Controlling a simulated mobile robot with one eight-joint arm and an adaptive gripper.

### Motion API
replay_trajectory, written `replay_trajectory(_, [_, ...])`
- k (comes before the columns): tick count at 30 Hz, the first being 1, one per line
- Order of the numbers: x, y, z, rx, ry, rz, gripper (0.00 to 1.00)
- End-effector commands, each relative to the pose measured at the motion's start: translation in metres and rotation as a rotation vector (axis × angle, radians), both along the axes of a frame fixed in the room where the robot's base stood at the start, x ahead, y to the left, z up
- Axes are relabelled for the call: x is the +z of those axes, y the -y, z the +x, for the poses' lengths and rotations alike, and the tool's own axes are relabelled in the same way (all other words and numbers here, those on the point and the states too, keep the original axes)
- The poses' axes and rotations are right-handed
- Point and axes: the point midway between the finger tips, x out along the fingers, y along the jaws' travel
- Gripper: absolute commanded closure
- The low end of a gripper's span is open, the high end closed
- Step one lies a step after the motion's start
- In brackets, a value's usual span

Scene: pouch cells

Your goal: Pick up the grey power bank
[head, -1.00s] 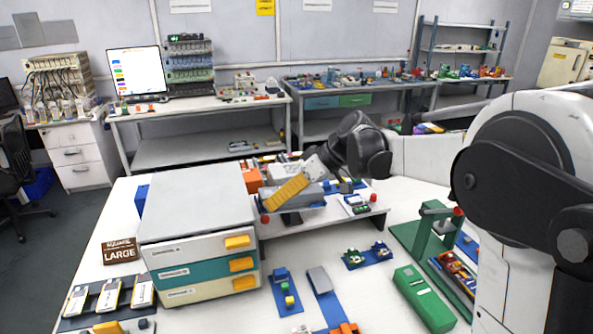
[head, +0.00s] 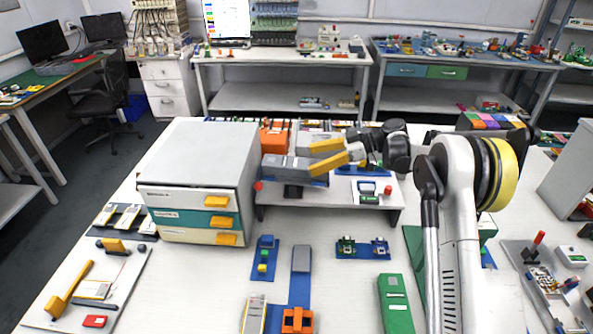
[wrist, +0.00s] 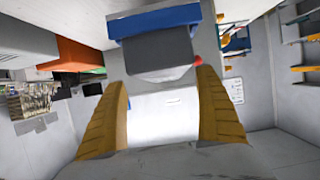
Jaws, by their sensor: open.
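A grey block (head: 280,167), which looks like the grey power bank, lies on a blue base on the raised white shelf, right of the drawer cabinet. My gripper (head: 313,156) is at its right end, with yellow fingers open and pointing left toward it. In the wrist view, the grey block (wrist: 158,55) shows between the open fingers (wrist: 162,75), with its blue base (wrist: 155,20) above it in the picture. I cannot tell whether the fingers touch it. Another grey slab (head: 301,259) lies on a blue mat in front of the shelf.
The drawer cabinet (head: 195,160) stands close to the left of the shelf (head: 290,199). An orange object (head: 273,138) is behind the grey block. A small device (head: 370,192) sits on the shelf's right part. A green box (head: 395,303) is on the table in front.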

Motion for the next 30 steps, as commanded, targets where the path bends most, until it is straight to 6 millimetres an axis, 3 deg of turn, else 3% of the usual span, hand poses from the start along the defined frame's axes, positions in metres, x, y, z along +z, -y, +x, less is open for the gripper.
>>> replay_trajectory(15, [-0.028, -0.055, -0.006, -0.001, -0.001, -0.001, 0.17])
replay_trajectory(21, [-0.027, -0.056, -0.006, -0.003, -0.001, -0.001, 0.17])
replay_trajectory(23, [-0.027, -0.056, -0.006, -0.003, -0.001, -0.001, 0.32])
replay_trajectory(28, [-0.027, -0.056, -0.006, -0.002, 0.0, -0.001, 0.84])
replay_trajectory(30, [-0.027, -0.056, -0.006, -0.002, 0.0, -0.001, 0.85])
